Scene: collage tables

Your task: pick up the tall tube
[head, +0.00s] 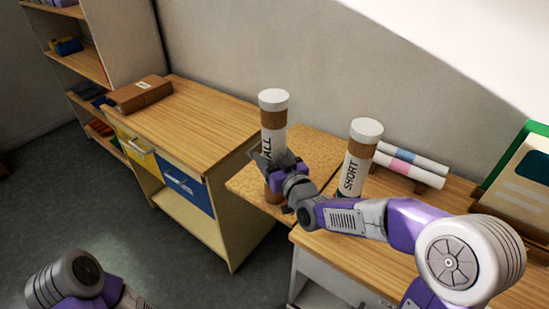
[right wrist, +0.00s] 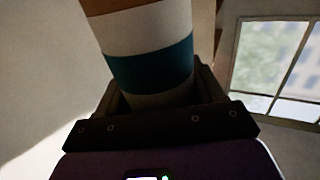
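The tall tube (head: 273,135) is a white and brown cylinder with a white cap and dark lettering ending in "ALL". It stands about upright over the front part of the wooden table, its lower middle hidden by my right gripper (head: 283,186). In the right wrist view the tube (right wrist: 150,65) shows white and teal bands and sits between the two dark fingers (right wrist: 160,100), which appear to press on its sides. I cannot tell whether its base touches the table. The left arm shows at the bottom left; its gripper is out of view.
A tube marked "SHORT" (head: 358,158) stands close to the right of the tall tube. Wrapped rolls (head: 412,165) lie on a wooden rack behind it. A brown parcel (head: 140,93) lies on the left cabinet (head: 205,115), whose top is otherwise clear. A green-edged board (head: 520,180) leans at the right.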

